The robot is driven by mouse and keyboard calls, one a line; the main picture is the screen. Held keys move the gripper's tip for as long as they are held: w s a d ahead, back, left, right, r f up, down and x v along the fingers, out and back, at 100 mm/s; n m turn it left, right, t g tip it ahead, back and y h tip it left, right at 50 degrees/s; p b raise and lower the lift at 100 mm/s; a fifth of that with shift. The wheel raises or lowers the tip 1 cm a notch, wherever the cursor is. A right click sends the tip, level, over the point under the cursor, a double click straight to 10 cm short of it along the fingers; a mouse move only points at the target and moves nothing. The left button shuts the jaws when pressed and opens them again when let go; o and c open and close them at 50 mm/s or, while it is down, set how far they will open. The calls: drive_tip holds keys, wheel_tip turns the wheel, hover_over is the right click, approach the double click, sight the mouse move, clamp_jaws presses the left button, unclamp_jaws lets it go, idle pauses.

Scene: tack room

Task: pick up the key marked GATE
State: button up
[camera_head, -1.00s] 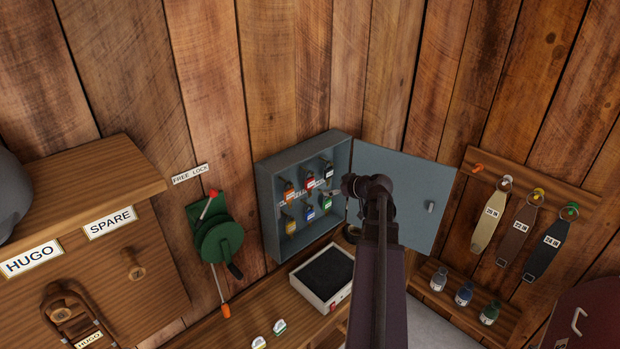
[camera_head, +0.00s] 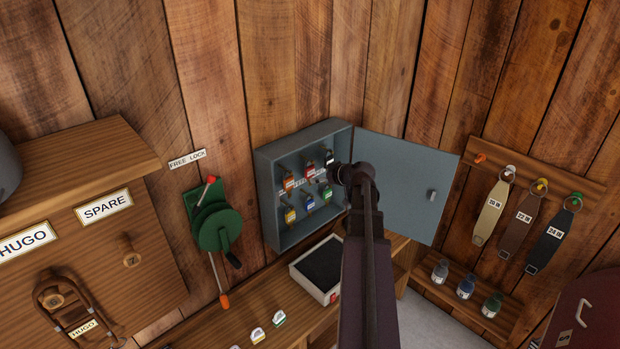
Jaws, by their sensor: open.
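The open grey key cabinet (camera_head: 267,207) hangs on the wood wall. Inside it hang two rows of keys with coloured tags: orange (camera_head: 288,183), red (camera_head: 310,172) and black (camera_head: 329,158) above, yellow (camera_head: 290,215), blue (camera_head: 310,202) and green (camera_head: 326,194) below. The lettering on the tags is too small to read, so I cannot tell which is marked GATE. My gripper (camera_head: 334,174) is at the right side of the cabinet opening, close to the right-hand keys. It is open, mostly hidden by my wrist. I cannot tell if it touches a key.
The cabinet door (camera_head: 408,185) stands open to the right of my arm. A tray with a dark lining (camera_head: 300,278) sits on the bench below. Straps (camera_head: 492,209) and small bottles (camera_head: 465,287) are at the right.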

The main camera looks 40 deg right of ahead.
sight(311, 176)
drive_tip(key=shift+w+f, duration=0.3)
drive_tip(key=shift+w, duration=0.35)
drive_tip(key=shift+b+x, duration=1.3)
drive_tip(key=shift+x, duration=1.3)
drive_tip(key=shift+r, duration=0.1)
drive_tip(key=c, duration=1.2)
